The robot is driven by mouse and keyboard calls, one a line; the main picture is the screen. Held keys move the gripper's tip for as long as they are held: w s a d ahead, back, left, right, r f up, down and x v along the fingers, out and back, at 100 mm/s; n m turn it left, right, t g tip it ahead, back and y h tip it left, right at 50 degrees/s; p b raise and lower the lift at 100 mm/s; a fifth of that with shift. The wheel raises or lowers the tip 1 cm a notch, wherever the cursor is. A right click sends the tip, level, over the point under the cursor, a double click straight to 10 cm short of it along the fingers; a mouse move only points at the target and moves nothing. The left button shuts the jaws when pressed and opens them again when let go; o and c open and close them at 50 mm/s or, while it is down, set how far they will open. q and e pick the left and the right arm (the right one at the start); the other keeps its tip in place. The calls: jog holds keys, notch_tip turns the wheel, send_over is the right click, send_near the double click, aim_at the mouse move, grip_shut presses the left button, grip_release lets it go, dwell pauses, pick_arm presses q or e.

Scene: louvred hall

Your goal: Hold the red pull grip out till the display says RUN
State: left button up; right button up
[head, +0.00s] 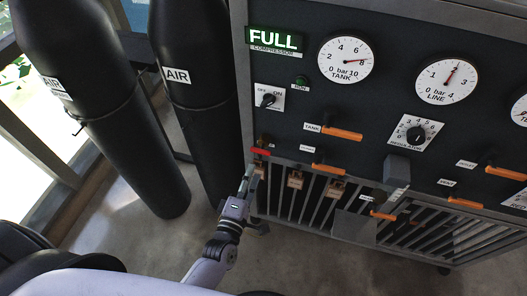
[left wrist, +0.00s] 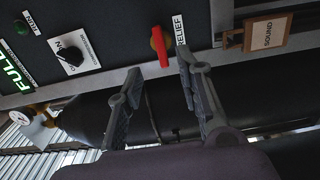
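The red pull grip (head: 261,151) is at the lower left of the dark panel. In the left wrist view the red grip (left wrist: 158,46) sits beside a RELIEF label. My left gripper (head: 251,171) is just below it in the head view. In the left wrist view my left gripper (left wrist: 159,60) is open, with the red grip seen between and just beyond its fingertips. Whether they touch it I cannot tell. The display (head: 275,39) at the panel's upper left reads FULL. It also shows at the left edge of the wrist view (left wrist: 14,72). My right gripper is not in view.
Two black AIR cylinders (head: 192,75) stand left of the panel. An on/off knob (head: 268,99) is above the red grip. Orange levers (head: 342,134), gauges (head: 346,60) and a regulator knob (head: 415,134) are to the right. Hanging tags (head: 295,180) and a slatted grille lie below.

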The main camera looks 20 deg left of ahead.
aim_at(260, 153)
pick_arm(q)
jog(key=w+b, duration=0.1)
jog(key=w, duration=0.6)
jog(key=shift+w+d+f+b, duration=0.1)
jog(key=shift+w+d+b, duration=0.05)
jog(key=shift+w+b, duration=0.25)
jog(key=shift+w, duration=0.75)
jog(key=shift+c, duration=0.3)
jog(key=c, duration=0.7)
grip_shut()
